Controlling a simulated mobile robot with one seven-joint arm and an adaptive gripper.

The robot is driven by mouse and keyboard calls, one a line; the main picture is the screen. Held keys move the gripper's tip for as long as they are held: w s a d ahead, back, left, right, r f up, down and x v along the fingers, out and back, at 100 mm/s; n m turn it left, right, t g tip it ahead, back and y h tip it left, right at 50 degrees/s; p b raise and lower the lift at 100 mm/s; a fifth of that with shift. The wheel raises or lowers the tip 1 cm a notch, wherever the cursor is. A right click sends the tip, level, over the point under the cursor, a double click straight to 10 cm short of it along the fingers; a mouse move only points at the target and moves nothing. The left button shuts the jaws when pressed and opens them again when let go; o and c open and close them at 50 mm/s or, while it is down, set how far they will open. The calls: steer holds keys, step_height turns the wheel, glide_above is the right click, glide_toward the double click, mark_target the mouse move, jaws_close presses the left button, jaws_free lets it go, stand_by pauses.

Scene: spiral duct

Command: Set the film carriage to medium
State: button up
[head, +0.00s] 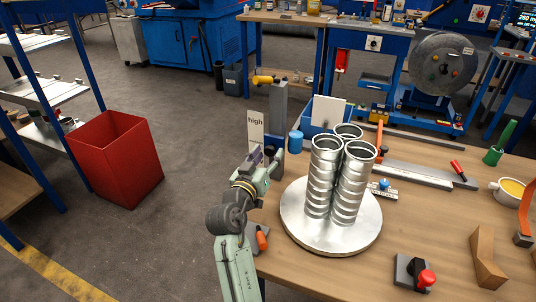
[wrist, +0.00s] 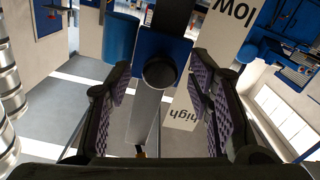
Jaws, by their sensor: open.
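A grey upright column (head: 279,108) stands at the table's left edge, beside a white label strip (head: 255,130) reading "high". In the wrist view the strip shows "low" (wrist: 232,14) and "high" (wrist: 186,116) upside down; no "medium" word is visible. The film carriage appears to be the blue block (wrist: 178,50) with a round black knob (wrist: 159,72) on the column. My gripper (wrist: 160,82) is open, its purple ribbed pads to either side of the knob; contact cannot be told.
Metal spiral ducts (head: 343,175) stand on a round silver plate (head: 310,235) just right of my arm. A blue cylinder (head: 295,141) and a blue bin (head: 318,112) are near the column. A red bin (head: 115,160) stands on the floor at left, with open floor between.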

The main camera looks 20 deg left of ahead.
steer(key=s, duration=1.1)
steer(key=shift+s+a, duration=0.15)
steer(key=shift+a, duration=0.05)
